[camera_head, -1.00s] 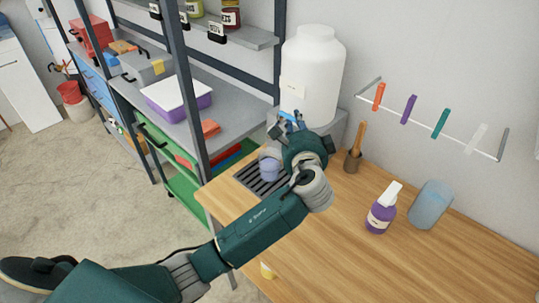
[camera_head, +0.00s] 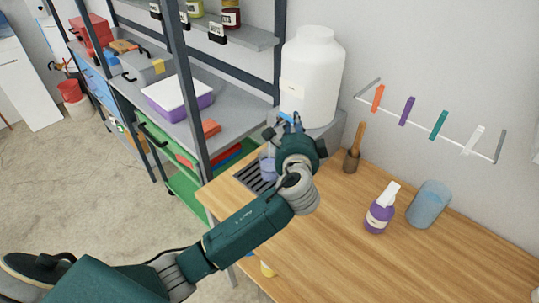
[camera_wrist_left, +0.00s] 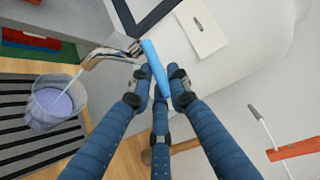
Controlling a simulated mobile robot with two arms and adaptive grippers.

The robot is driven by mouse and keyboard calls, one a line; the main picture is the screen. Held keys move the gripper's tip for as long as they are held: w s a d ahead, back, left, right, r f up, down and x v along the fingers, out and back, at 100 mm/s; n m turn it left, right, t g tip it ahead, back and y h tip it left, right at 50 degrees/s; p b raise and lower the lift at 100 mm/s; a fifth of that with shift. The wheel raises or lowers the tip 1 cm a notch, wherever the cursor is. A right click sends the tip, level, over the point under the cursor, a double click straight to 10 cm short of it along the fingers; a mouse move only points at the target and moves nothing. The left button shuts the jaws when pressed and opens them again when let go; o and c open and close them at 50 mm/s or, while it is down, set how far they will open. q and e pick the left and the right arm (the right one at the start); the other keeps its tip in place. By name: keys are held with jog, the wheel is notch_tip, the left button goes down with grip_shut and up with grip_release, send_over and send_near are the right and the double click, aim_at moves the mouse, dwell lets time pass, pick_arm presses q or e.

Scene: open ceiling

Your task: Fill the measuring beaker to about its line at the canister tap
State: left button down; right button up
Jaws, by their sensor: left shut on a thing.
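The white canister (camera_head: 311,75) stands on a grey block against the wall. In the left wrist view, its metal tap (camera_wrist_left: 105,54) has a blue lever (camera_wrist_left: 155,66). My left gripper (camera_head: 285,121) has its blue fingers shut on the lever, as the left wrist view (camera_wrist_left: 160,85) shows. A thin pale-blue stream runs from the spout into the clear measuring beaker (camera_wrist_left: 48,107). The beaker stands on the slatted drip tray (camera_wrist_left: 22,140) and holds some bluish liquid. In the head view my gripper partly hides the beaker (camera_head: 267,168). I cannot make out its line.
A wall rail holds coloured clips (camera_head: 407,110). A shelf unit (camera_head: 195,98) is left of the table.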

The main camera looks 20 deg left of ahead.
pick_arm(q)
jog(key=shift+w+d+f+n+g+y+b, duration=0.1)
jog(key=shift+w+n+g+y+b, duration=0.2)
jog(key=shift+n+g+y+b, duration=0.55)
jog(key=shift+w+y+p, duration=0.1)
jog(key=shift+y+p, duration=0.2)
jog(key=shift+y, duration=0.25)
jog(key=c, duration=1.7)
grip_release()
jog(key=shift+w+d, duration=0.1)
jog(key=shift+o, duration=0.8)
jog(key=shift+w, duration=0.1)
jog(key=v, duration=1.2)
